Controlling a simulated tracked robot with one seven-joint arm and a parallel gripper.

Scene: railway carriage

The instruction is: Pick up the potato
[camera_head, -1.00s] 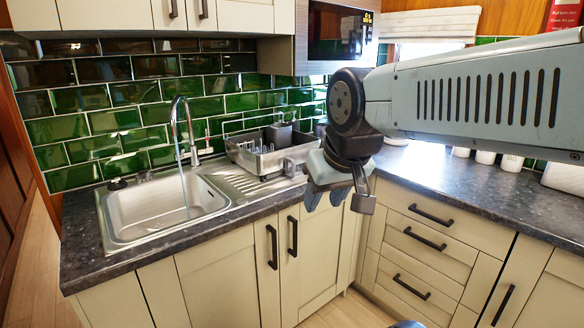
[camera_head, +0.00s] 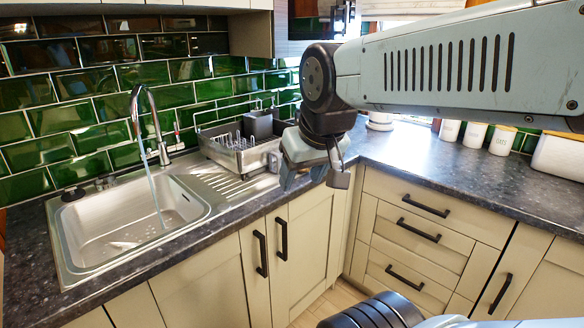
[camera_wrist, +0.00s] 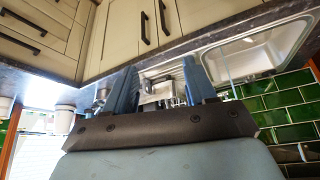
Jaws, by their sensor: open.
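No potato can be made out in either view. My gripper (camera_head: 301,177) hangs at the end of the arm in front of the dish rack and above the counter edge, its jaws pointing down. In the wrist view my gripper (camera_wrist: 160,78) shows two blue fingers spread apart with nothing held between them. Beyond them are the dish rack and the sink, seen tilted.
A steel sink (camera_head: 78,222) with running water is at the left; a pale item in it is unclear. A dish rack (camera_head: 222,150) stands beside it. White canisters (camera_head: 474,135) line the right counter. The corner worktop (camera_head: 400,155) looks clear.

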